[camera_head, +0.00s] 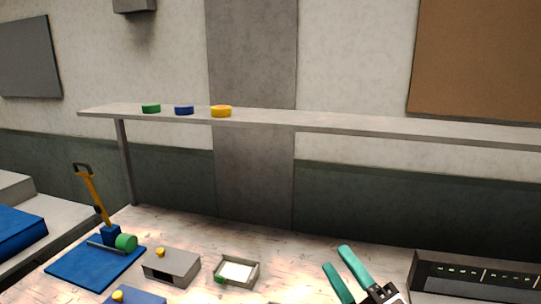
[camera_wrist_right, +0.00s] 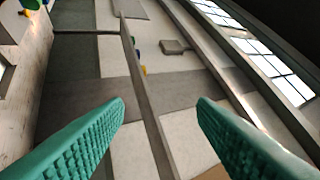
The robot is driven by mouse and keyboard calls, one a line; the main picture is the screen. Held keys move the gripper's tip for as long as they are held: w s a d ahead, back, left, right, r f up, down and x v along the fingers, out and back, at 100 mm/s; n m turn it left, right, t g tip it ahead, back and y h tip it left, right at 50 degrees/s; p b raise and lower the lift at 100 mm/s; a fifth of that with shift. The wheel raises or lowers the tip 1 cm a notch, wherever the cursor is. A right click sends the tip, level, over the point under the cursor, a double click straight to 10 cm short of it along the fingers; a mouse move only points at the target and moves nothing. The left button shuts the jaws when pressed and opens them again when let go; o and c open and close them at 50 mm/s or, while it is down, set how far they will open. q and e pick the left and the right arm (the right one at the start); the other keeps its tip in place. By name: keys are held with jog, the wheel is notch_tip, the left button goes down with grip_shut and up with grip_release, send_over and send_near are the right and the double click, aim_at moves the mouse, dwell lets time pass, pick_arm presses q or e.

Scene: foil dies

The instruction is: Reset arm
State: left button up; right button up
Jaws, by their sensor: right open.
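My right gripper (camera_head: 342,270) shows at the lower middle-right of the head view, with teal fingers above the table. In the right wrist view its two teal fingers (camera_wrist_right: 160,112) stand wide apart with nothing between them. That view faces sideways toward the wall and shelf. My left gripper is not in view.
A shelf (camera_head: 340,127) carries green (camera_head: 151,108), blue (camera_head: 184,110) and yellow (camera_head: 221,111) discs. On the table (camera_head: 190,232) are a blue-based press (camera_head: 80,268), a grey box (camera_head: 172,266), a small tray (camera_head: 252,282) and a dark unit (camera_head: 475,278). The table's middle back is clear.

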jog(key=d+f+m+g+h, duration=0.2)
jog(key=d+f+m+h, duration=0.4)
jog(key=f+m+h, duration=0.45)
jog(key=s+d+f+m+g, duration=0.3)
jog(key=s+f+m+g, duration=1)
jog(key=s+f, duration=0.9)
notch_tip(320, 180, down, 27)
jog(key=n+g+b, duration=0.2)
jog(key=g+b, duration=0.1)
jog(key=b, duration=0.2)
jog(key=s+d+f+b, duration=0.1)
jog(key=s+f+b, duration=0.1)
jog(key=s+f, duration=0.6)
jog(key=s+d+f+g+b, duration=0.1)
jog(key=s+f+b, duration=0.2)
jog(key=s+f, duration=0.6)
notch_tip(320, 180, down, 7)
jog(key=shift+s+d+r+h, duration=0.2)
jog(key=shift+d+h, duration=0.05)
jog(key=shift+h, duration=0.2)
jog(key=shift+n, duration=0.25)
